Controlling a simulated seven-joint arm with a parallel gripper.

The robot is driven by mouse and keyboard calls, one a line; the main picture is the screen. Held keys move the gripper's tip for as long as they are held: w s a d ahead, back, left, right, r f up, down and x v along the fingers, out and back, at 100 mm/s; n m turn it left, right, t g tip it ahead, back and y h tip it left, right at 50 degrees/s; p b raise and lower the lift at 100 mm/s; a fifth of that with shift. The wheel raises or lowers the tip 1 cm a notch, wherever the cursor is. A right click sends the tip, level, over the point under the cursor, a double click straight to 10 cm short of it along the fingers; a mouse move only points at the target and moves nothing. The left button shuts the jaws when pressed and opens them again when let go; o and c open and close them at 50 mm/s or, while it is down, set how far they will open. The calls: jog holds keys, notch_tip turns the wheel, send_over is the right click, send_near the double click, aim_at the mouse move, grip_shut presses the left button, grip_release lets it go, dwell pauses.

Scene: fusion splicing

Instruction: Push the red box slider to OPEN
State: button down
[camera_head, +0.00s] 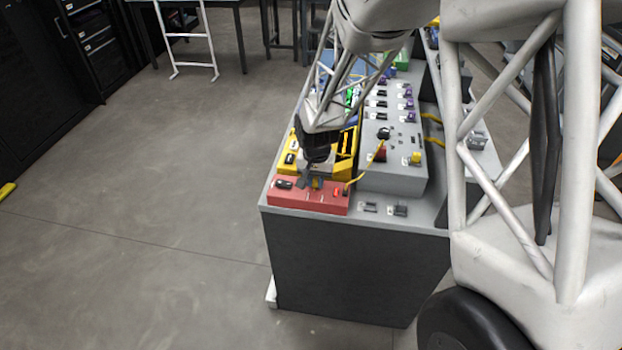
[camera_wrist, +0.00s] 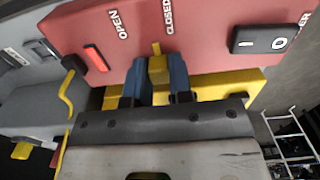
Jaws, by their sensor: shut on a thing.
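The red box (camera_head: 290,202) sits at the near left corner of the grey bench. In the wrist view the red box (camera_wrist: 195,30) fills the top, with the words OPEN and CLOSED on its face. Its yellow slider (camera_wrist: 157,68) stands between the two words, nearer CLOSED. My gripper (camera_wrist: 155,82) has its two blue fingers on either side of the slider and is shut on it. In the head view my gripper (camera_head: 314,181) reaches down over the box from behind and hides part of it.
A black rocker switch (camera_wrist: 262,39) and a red light (camera_wrist: 96,58) flank the slider on the box. A yellow box (camera_head: 288,157) stands right behind. A grey panel (camera_head: 395,180) with knobs and yellow cables stands at the right.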

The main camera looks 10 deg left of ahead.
aim_at(326, 187)
jog(key=shift+d, duration=1.5)
jog(key=c, duration=1)
grip_release()
jog(key=shift+r, duration=0.15)
notch_tip(326, 187, up, 8)
jog(key=shift+f, duration=0.2)
